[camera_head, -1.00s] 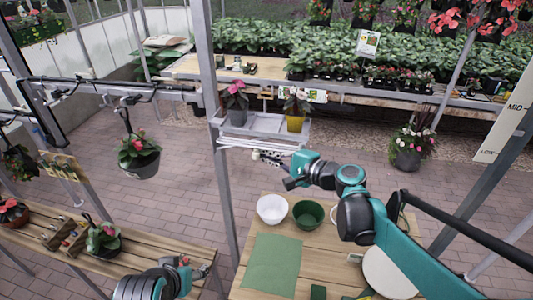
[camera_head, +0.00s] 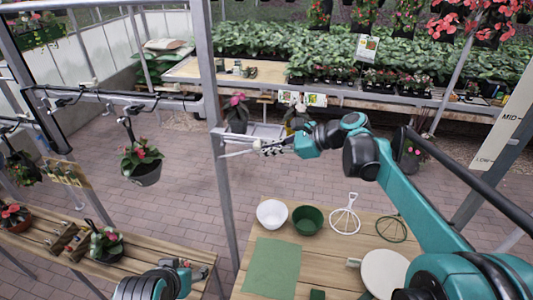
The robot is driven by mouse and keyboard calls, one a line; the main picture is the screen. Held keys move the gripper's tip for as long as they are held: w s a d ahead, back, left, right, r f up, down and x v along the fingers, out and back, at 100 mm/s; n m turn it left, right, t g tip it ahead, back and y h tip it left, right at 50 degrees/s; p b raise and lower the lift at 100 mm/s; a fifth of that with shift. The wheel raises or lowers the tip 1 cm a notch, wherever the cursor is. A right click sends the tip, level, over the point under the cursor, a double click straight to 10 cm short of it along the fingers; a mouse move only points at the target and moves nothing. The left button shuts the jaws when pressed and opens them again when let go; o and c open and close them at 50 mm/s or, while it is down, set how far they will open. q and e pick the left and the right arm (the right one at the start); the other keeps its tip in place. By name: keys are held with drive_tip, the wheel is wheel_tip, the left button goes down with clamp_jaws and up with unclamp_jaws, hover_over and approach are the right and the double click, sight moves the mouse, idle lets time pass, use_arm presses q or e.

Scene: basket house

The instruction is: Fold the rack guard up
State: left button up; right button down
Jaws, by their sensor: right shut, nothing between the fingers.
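The rack guard (camera_head: 236,153) is a set of thin white bars at the front of a small pale shelf rack (camera_head: 254,133) on the grey post. Its right part is hidden behind my right gripper (camera_head: 266,149), so I cannot tell its exact tilt. My right gripper is shut and empty, at the front edge of the rack beside the bars; I cannot tell whether it touches them. A grey pot with a pink flower (camera_head: 236,114) stands on the rack. A second plant (camera_head: 298,112) there is largely hidden by my right arm.
A wooden table (camera_head: 328,262) below holds a white bowl (camera_head: 271,213), a green bowl (camera_head: 307,219), a green mat (camera_head: 271,266) and a round pale board (camera_head: 385,273). A hanging flower pot (camera_head: 142,173) is left of the post. Open paving lies between.

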drive_tip(key=shift+w+r+m+g, duration=0.1)
drive_tip(key=shift+w+m+g, duration=0.1)
drive_tip(key=shift+m+g, duration=0.15)
drive_tip(key=shift+s+r, duration=0.1)
drive_tip(key=shift+r, duration=0.05)
drive_tip(key=shift+r+p, duration=0.55)
drive_tip(key=shift+r, duration=0.15)
drive_tip(key=shift+w, duration=0.25)
drive_tip(key=shift+r, duration=0.1)
